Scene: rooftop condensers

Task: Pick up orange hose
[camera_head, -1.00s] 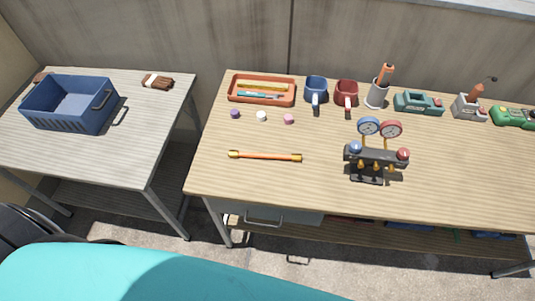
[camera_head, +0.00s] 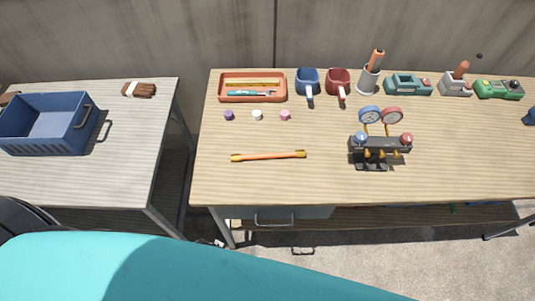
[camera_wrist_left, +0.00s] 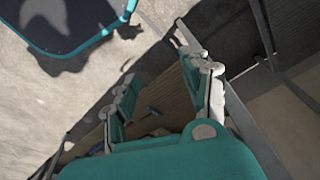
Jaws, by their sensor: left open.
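The orange hose (camera_head: 268,156) lies straight across the left part of the wooden workbench, with yellowish ends, in the head view. It rests flat on the top, with bare wood around it. My left gripper (camera_wrist_left: 157,62) shows in the left wrist view with its two fingers apart and nothing seen between them. The hose cannot be made out in that view, and the left gripper does not show in the head view. My right gripper is in neither current view.
Purple, white and pink caps (camera_head: 257,115) lie behind the hose, before an orange tray (camera_head: 222,97). A gauge manifold (camera_head: 380,146) stands right of it. Mugs (camera_head: 338,83) line the back. A blue crate (camera_head: 50,135) sits on the left table. The workbench (camera_head: 300,188) is clear in front.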

